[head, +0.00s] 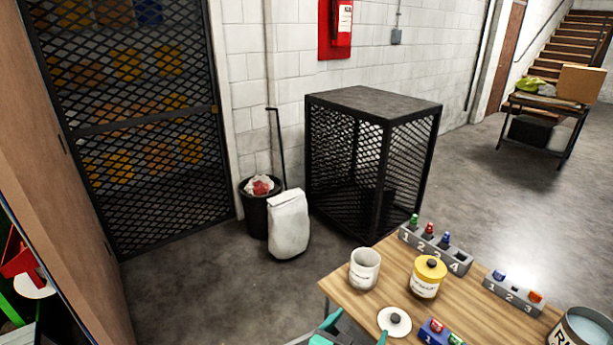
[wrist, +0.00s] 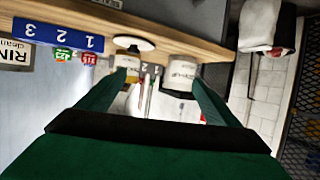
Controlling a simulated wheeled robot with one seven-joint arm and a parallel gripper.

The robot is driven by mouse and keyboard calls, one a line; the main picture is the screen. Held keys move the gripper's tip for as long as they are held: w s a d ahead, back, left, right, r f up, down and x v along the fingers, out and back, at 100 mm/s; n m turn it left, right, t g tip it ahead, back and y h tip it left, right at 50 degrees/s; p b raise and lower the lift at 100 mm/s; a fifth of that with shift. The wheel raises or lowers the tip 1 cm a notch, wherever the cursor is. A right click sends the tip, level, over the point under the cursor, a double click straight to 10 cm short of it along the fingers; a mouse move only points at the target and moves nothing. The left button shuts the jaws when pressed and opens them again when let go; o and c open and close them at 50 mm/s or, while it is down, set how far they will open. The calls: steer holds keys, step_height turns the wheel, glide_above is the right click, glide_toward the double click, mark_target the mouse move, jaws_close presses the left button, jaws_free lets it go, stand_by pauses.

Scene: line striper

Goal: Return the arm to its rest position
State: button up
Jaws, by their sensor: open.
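My gripper (head: 357,328) shows at the bottom edge of the head view as two teal fingertips, apart, near the table's front left edge. In the wrist view my gripper (wrist: 160,80) has two green fingers spread wide with nothing held between them. A white labelled jar (wrist: 182,76) lies beyond the right fingertip there, and its contact with the finger cannot be told. In the head view this jar (head: 365,268) stands open and upright on the wooden table (head: 345,295). Most of my arm is out of view.
A yellow lidded jar (head: 427,278), a white lid (head: 394,321), numbered grey racks (head: 436,249) and (head: 513,293), a blue block (head: 434,332) and a rinse can (head: 582,328) crowd the table. Behind stand a black mesh cage (head: 372,160), a white bag (head: 288,225) and a bin (head: 256,215).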

steer(key=s+a+f+n+t+y, duration=0.1)
steer(key=s+a+f+n+y, duration=0.2)
steer(key=s+f, duration=0.4)
steer(key=s+a+f+n+t+y, duration=0.1)
steer(key=s+a+f+n+y, duration=0.1)
steer(key=s+a+f, duration=0.55)
steer(key=s+a+r+t+y, duration=0.1)
steer(key=s+r, duration=0.2)
steer(key=s, duration=0.8)
steer(key=s+a+r+n+y, duration=0.1)
steer(key=s+r, duration=0.3)
steer(key=s, duration=0.7)
steer(key=shift+r+t, duration=0.25)
steer(key=shift+t, duration=0.15)
